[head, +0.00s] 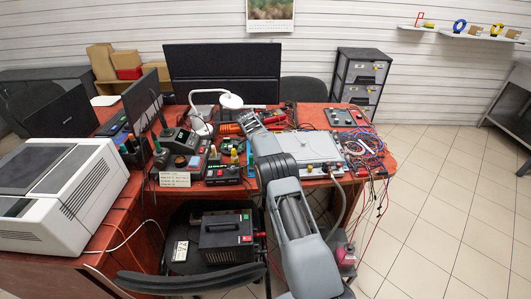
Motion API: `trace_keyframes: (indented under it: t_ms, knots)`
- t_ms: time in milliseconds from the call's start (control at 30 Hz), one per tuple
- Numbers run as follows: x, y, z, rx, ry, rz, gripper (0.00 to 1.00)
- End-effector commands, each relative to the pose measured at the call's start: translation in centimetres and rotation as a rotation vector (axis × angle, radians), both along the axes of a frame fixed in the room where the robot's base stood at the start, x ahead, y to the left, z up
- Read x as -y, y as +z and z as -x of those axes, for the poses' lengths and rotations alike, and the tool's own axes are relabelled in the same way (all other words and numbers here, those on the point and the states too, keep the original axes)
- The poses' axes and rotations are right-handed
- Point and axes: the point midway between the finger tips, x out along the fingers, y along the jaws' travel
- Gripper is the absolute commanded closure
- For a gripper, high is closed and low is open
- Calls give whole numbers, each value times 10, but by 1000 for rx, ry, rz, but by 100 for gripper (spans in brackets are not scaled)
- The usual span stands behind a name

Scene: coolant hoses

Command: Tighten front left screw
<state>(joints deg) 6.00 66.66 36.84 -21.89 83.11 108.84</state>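A light grey flat unit (315,146) lies on the red table, right of my arm. Small coloured fittings sit along its front edge, and a grey hose (343,205) curves down from there. The front left screw is too small to make out, and my arm covers the unit's left front part. My arm rises from the bottom centre and bends over the table's front edge. Its far end, with my gripper (248,121), appears to be at the left rear of the unit. The fingers are too small to read, and I cannot tell whether they touch anything.
Tangled wires (364,150) crowd the table's right end. A white lamp (230,101), instruments and a small sign (175,179) stand to the left. A large white machine (62,194) fills the left side. A black chair (190,281) stands in front. The tiled floor at right is clear.

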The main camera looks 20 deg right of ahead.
Motion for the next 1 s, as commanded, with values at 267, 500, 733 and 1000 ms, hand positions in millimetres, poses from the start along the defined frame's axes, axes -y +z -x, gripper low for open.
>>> trace_keyframes:
  t_ms: [267, 500, 733, 1000]
  knots:
    - [-1, 0, 0, -1, -44, -1, 100]
    - [-1, -1, 0, -2, -47, -2, 100]
    - [-1, -1, 0, -1, -46, -1, 72]
    - [0, 0, 0, 0, -46, -1, 53]
